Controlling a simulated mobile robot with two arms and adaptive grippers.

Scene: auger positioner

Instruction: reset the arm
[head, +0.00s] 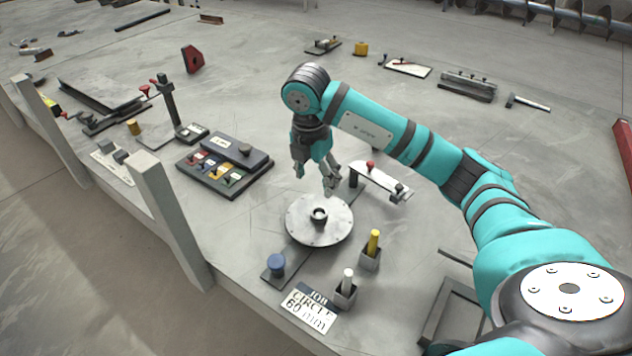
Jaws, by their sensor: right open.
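My right arm comes in from the lower right and reaches over the grey workbench (390,290). My right gripper (316,183) points down, open and empty, a little behind and above a round metal disc (320,232) with a dark hub in its middle. The gripper appears apart from the disc. Just right of the gripper is a light plate with a red knob (370,166). A blue round knob (276,262) stands on a dark base at the disc's front left. My left gripper is not in view.
A card reading "JOB CIRCLE 60 mm" (309,312) lies at the front. Yellow (373,243) and white (347,283) markers stand in small holders. A dark tray with coloured pieces (224,166) sits left. Upright posts (170,215) line the left edge. The far bench has free room.

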